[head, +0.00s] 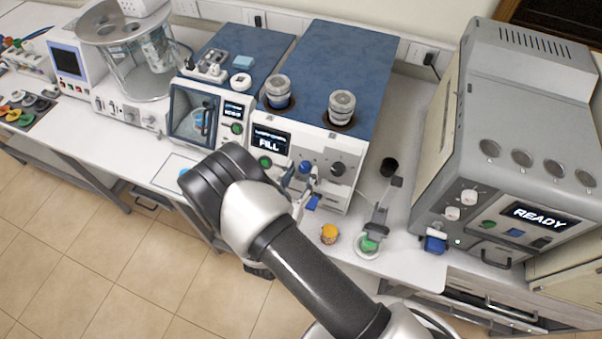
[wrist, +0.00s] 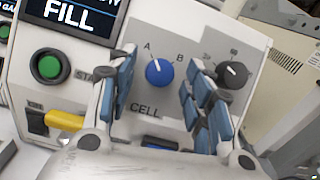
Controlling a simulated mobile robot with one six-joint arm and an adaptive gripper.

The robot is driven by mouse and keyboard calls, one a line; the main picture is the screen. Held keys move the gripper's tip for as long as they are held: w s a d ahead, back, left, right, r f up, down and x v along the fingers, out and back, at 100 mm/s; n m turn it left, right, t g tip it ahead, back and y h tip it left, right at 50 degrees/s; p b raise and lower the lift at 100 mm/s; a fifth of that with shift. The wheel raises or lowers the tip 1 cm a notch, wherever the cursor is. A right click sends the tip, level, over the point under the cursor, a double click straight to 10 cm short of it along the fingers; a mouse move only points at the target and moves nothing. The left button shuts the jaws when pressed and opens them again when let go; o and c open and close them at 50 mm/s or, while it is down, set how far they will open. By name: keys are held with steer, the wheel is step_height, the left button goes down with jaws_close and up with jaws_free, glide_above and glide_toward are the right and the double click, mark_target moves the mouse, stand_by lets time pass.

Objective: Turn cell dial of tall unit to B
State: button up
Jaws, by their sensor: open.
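The unit with the FILL display (head: 375,70) stands in the middle of the bench. Its blue CELL dial (wrist: 159,73) sits on the front panel, with A at upper left and B at upper right. The dial's white mark appears to point toward A. The dial also shows small in the head view (head: 305,167). My gripper (wrist: 161,65) is open, with one blue-padded finger on each side of the dial. I see gaps between fingers and dial, and cannot tell how near the tips are to the panel. In the head view my gripper (head: 302,183) is in front of this panel.
A black dial (wrist: 233,75) is just right of my right finger. A green START button (wrist: 48,67) and a black switch with a yellow part (wrist: 64,120) are at left. Below stand an amber cup (head: 329,234) and a small stand (head: 377,215). A large grey READY unit (head: 500,120) is at right.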

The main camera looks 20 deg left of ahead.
steer(key=shift+w, duration=0.1)
steer(key=shift+c, duration=0.2)
steer(key=c, duration=1)
